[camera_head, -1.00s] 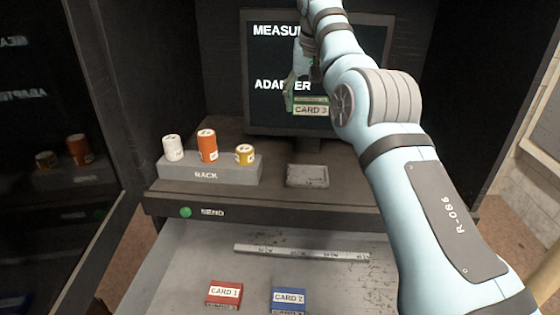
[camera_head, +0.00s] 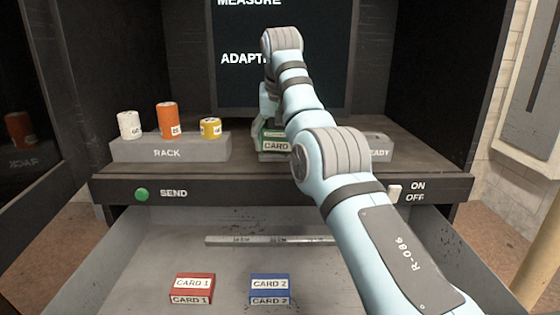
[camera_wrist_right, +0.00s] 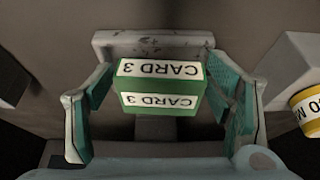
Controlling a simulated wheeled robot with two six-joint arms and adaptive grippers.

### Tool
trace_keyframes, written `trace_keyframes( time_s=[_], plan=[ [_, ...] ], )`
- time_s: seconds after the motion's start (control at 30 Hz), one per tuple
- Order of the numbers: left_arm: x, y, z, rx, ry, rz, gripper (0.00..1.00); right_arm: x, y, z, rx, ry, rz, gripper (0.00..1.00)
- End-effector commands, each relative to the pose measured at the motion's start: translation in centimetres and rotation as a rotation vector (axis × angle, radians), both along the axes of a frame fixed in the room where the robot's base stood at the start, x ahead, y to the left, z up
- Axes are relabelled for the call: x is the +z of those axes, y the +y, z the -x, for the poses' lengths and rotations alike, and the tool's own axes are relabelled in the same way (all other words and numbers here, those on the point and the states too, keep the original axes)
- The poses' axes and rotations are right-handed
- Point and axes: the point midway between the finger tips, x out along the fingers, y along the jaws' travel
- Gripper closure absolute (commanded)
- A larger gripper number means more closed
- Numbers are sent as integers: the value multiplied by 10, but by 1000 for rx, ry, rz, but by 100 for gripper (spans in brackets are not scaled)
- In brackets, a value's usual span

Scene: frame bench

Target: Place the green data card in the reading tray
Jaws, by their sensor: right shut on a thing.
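The green data card, labelled CARD 3 (camera_head: 276,145), is between the fingers of my right gripper (camera_head: 268,135), just in front of the screen. The right wrist view shows the card (camera_wrist_right: 161,85) between the two teal-padded fingers of the right gripper (camera_wrist_right: 160,92), which is shut on it. The grey reading tray (camera_wrist_right: 112,45) shows behind the card in that view. In the head view the card and my arm hide most of the tray. I cannot tell whether the card touches it. My left gripper is not in view.
A grey rack (camera_head: 168,150) holds white, orange and yellow cylinders to the left. A grey block marked READY (camera_head: 378,148) is partly behind my arm. The open drawer below holds a red card (camera_head: 192,284), a blue card (camera_head: 269,284) and a ruler (camera_head: 265,240).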

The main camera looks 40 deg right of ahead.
Motion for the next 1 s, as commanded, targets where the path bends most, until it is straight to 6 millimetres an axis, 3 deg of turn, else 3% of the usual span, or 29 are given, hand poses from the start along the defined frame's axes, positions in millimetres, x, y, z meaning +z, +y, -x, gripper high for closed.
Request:
trace_keyframes(
  time_s=[0.03, 0.07, 0.27, 0.3, 0.4, 0.77, 0.87, 1.0],
  plan=[
    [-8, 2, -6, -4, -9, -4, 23, -14, 0, 1, 0, 16, -4, 72],
    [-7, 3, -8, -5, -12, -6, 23, -13, 0, 1, 0, 17, -5, 78],
    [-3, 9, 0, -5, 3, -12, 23, -9, 0, 1, 0, 16, -4, 79],
    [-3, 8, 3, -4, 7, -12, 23, -9, 0, 1, 0, 16, -4, 22],
    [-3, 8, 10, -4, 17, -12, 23, -9, 0, 1, 0, 14, -4, 7],
    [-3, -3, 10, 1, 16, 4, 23, -5, 1, 1, 0, 12, -4, 7],
    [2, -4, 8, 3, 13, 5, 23, 8, 4, 5, 2, 12, -4, 7],
    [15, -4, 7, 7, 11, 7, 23, 44, 12, 15, 1, 9, -2, 7]
  ],
)
